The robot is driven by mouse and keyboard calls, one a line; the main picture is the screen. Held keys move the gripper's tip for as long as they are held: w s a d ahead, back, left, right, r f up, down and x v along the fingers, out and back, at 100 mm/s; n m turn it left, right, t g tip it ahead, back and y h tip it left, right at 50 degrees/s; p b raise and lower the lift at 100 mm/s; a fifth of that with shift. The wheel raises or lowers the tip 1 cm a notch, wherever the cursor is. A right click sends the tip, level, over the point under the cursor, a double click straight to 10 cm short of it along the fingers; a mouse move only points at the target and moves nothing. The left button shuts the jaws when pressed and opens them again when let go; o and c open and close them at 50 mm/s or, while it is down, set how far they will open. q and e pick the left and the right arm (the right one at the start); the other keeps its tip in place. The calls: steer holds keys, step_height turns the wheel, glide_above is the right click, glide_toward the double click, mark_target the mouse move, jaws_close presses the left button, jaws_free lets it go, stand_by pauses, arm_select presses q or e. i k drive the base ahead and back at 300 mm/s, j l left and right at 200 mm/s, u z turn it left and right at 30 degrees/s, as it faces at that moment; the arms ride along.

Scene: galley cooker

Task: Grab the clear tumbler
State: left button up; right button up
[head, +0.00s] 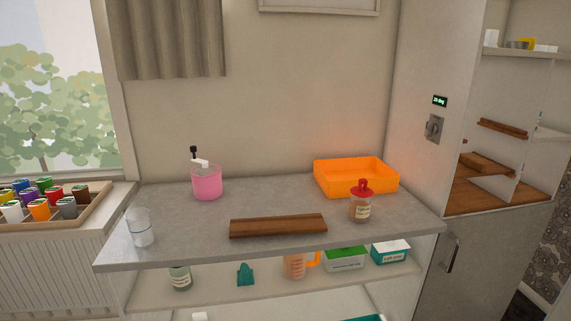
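The clear tumbler (140,229) stands upright near the left front corner of the grey countertop (180,240). It is see-through, with a faint level line inside it. Nothing touches it or hides it. Neither of my grippers shows in the head view.
A brown wooden board (278,226) lies along the counter's front middle. A pink container (206,183) stands behind, an orange tray (355,178) at the back right, and a red-lidded jar (360,206) before it. A shelf below holds several items. The counter around the tumbler is clear.

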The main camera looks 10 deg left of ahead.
mark_target(138, 221)
steer(key=k+j, duration=0.1)
steer(key=j, duration=0.3)
steer(key=k+j, duration=0.15)
steer(key=j, duration=0.25)
steer(key=k+j, duration=0.1)
steer(key=j, duration=0.25)
